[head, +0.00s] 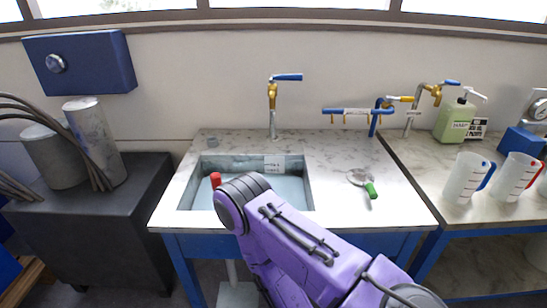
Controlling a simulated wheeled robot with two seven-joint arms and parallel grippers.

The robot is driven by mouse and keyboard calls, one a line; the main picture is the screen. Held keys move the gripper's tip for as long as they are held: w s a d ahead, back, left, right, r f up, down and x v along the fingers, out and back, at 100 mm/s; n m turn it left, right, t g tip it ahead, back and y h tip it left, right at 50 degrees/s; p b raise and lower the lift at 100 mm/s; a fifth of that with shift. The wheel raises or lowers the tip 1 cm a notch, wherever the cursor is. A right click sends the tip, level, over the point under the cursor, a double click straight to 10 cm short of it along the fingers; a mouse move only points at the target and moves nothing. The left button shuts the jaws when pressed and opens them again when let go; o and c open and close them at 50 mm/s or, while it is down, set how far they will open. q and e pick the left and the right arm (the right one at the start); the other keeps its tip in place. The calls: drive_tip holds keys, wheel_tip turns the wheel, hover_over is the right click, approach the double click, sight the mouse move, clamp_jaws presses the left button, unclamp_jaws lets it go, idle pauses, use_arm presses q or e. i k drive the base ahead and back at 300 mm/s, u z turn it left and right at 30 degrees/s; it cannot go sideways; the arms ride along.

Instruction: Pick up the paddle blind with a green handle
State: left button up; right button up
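The paddle blind with a green handle (370,189) lies flat on the speckled counter to the right of the sink. Its round grey disc points to the back left and its green handle to the front right. Nothing touches it. A purple arm of mine comes in from the lower right and reaches over the front of the sink. No gripper fingers show on it, so its gripper is not visible. My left gripper is not in view.
The sink basin (194,185) holds water; a red object (215,180) shows there, partly hidden by my arm. A brass tap (272,95) stands behind. Measuring jugs (463,178) and a green bottle (455,122) stand on the right table. The counter around the blind is clear.

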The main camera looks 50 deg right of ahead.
sight(358, 177)
drive_tip(key=u, duration=1.25)
drive_tip(key=k, duration=1.5)
drive_tip(key=z, duration=1.6)
